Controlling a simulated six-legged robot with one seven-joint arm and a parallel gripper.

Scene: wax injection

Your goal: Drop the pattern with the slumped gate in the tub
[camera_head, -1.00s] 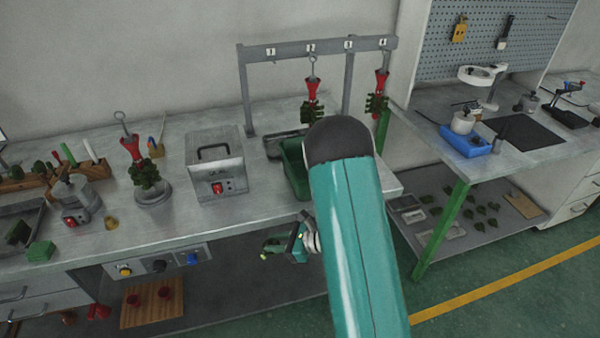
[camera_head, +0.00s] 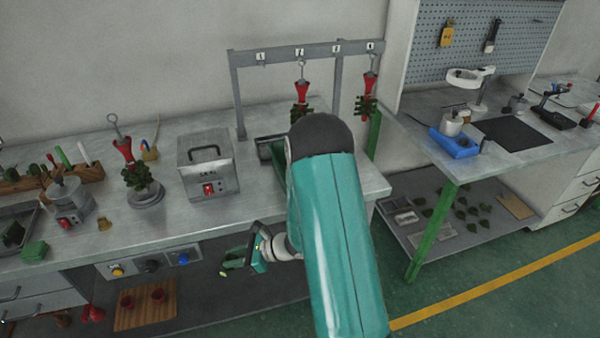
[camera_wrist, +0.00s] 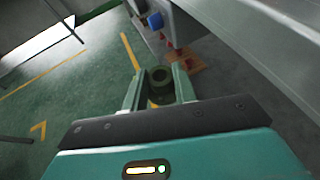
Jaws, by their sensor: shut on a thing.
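My gripper (camera_head: 238,264) is in front of the bench's front edge, below the bench top. In the wrist view my gripper (camera_wrist: 158,92) is shut on a dark green wax pattern (camera_wrist: 161,76), which looks like a ring or short tube with a round hole. I cannot make out a slumped gate on it. The green tub (camera_head: 277,158) stands on the bench top, partly hidden behind my arm, up and to the right of my gripper.
A grey box with a handle (camera_head: 208,168) stands left of the tub. A numbered rack (camera_head: 300,50) holds red-topped trees of green patterns. Another tree (camera_head: 138,175) stands on the bench. Several green pieces lie on the low right shelf (camera_head: 455,232). Below the bench is a wooden board (camera_head: 146,315).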

